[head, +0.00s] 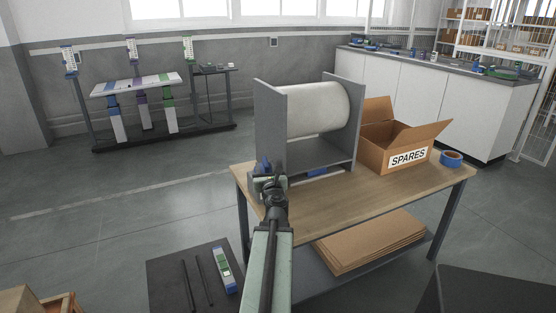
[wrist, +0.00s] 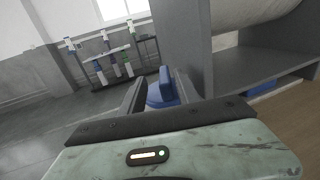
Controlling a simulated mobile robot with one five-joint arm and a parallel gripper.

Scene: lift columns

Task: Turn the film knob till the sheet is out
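A grey film stand (head: 270,120) holds a white film roll (head: 318,108) between two side plates on the wooden table. The blue film knob (head: 264,164) is on the stand's left side, partly hidden by my gripper in the head view. My gripper (head: 268,178) is at the knob. In the wrist view the knob (wrist: 163,92), with a raised fin, is between the two dark fingers of my gripper (wrist: 160,84). The fingers look spread, with a gap left of the fin. Contact on the right is unclear. A blue strip (head: 317,172) shows low at the stand's front.
An open SPARES box (head: 395,158) and blue tape (head: 451,158) stand right of the film stand. Cardboard sheets (head: 370,242) lie on the shelf below. A dark mat (head: 168,270) with rods is on the left.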

